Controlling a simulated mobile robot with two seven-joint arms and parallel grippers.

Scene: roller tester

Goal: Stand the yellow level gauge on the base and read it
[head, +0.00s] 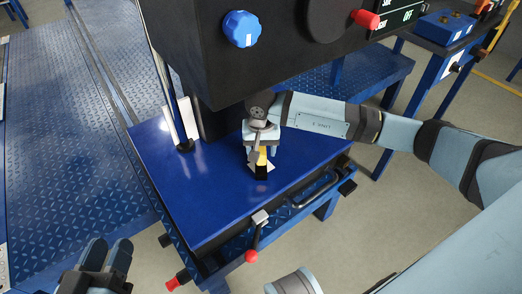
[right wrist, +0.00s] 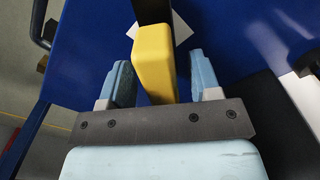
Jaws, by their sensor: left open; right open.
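The yellow level gauge (head: 262,158) has a yellow block and a black part. It is over a white patch (head: 269,166) on the blue base (head: 205,200). I cannot tell whether it touches the surface. My right gripper (head: 262,150) is open around the gauge. In the right wrist view, the yellow block (right wrist: 154,62) sits between the two spread fingers, with a visible gap on the right and a smaller one on the left. My left gripper (head: 106,260) is open and empty at the lower left, away from the base.
A black machine head with a blue knob (head: 241,28) and a red knob (head: 366,18) overhangs the back of the base. A red-tipped lever (head: 252,255) and a handle (head: 314,190) are at the front edge. The base's left part is clear.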

